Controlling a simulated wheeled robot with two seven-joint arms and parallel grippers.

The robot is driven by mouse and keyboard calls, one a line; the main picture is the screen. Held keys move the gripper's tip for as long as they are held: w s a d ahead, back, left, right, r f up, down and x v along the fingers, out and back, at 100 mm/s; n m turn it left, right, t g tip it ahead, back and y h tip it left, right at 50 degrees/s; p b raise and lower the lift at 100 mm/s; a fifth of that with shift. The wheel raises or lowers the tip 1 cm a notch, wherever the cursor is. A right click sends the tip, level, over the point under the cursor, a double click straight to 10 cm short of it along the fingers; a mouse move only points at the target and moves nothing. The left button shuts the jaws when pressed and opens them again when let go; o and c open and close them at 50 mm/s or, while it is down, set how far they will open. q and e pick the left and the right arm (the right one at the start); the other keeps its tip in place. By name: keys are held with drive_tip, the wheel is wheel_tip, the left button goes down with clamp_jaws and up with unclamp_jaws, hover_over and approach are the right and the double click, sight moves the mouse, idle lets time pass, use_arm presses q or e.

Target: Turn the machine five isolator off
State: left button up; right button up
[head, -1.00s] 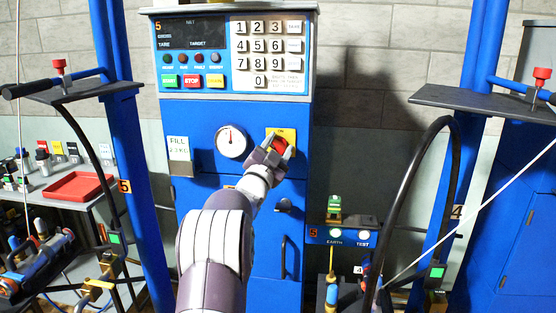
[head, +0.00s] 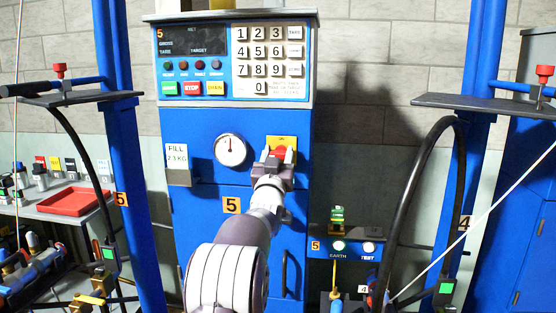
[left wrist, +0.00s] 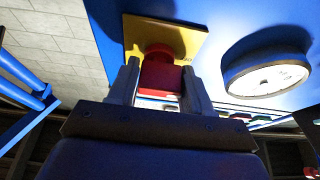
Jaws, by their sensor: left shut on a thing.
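The isolator is a red rotary handle (head: 279,152) on a yellow plate (head: 282,140), on the front of the blue machine cabinet (head: 200,115) marked 5. My left gripper (head: 276,158) reaches up to it from below and is shut on the red handle. The left wrist view shows the red handle (left wrist: 160,77) between the two grey fingers (left wrist: 161,85), with the yellow plate (left wrist: 178,42) behind. The handle's exact angle and most of the plate's lettering are hidden. My right gripper is not in view.
A round dial (head: 230,150) sits left of the isolator. Above are a keypad (head: 268,60) and coloured buttons (head: 191,88). Blue posts (head: 128,170) stand on both sides, with black hoses (head: 395,215). A red tray (head: 75,201) lies on the left bench.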

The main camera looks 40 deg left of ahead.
use_arm(q)
drive_tip(key=shift+f, duration=0.1)
idle(0.3)
drive_tip(key=o, duration=1)
drive_tip(key=shift+c, duration=0.2)
drive_tip(key=b+v, duration=0.2)
drive_tip(key=v, duration=1)
drive_tip(key=shift+s+d, duration=0.15)
drive_tip(key=shift+s, duration=0.2)
